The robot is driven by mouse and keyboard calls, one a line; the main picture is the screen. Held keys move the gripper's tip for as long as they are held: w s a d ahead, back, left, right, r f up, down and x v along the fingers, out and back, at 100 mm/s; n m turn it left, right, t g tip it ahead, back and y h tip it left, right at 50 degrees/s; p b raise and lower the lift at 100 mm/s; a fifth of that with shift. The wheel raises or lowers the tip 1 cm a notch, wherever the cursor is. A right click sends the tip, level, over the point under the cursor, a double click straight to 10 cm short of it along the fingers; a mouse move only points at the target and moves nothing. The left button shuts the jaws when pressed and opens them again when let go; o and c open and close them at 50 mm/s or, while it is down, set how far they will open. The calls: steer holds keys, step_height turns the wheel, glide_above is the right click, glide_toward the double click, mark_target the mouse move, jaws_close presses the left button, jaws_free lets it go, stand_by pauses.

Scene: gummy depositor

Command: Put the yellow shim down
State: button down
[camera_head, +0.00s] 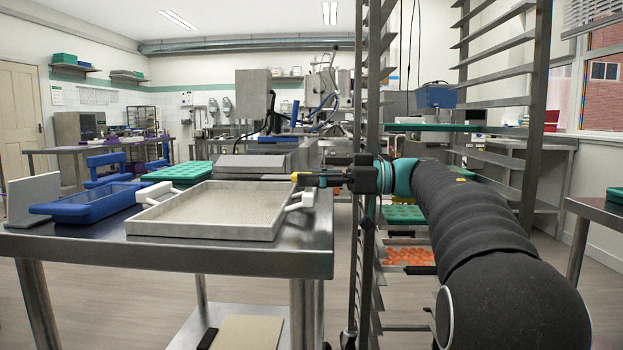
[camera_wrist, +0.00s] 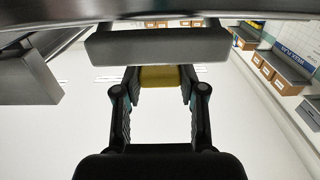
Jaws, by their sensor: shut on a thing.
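The yellow shim (camera_wrist: 160,77) sits between the two dark fingertips of my gripper (camera_wrist: 160,82) in the wrist view, and the gripper is shut on it. In the head view only a small yellow bit of the shim (camera_head: 295,177) shows at the tip of my gripper (camera_head: 302,179). The gripper points left, at about the height of the white tray (camera_head: 205,233), near its right handles. I cannot tell whether the shim touches anything besides the fingers.
The white tray lies on a steel table (camera_head: 60,246), beside a blue tray (camera_head: 75,206). A green tray (camera_head: 178,172) and grey steel equipment (camera_head: 250,162) are behind it. A tall rack (camera_head: 368,120) stands close around my arm. A grey bar (camera_wrist: 157,45) crosses the wrist view beyond the fingers.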

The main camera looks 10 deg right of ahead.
steer(key=shift+f, duration=0.5)
steer(key=c, duration=0.7)
jaws_free()
steer(key=shift+d+r, duration=0.1)
steer(key=shift+r, duration=0.55)
steer(key=p+v, duration=0.1)
steer(key=v, duration=1.1)
steer(key=shift+p, duration=0.35)
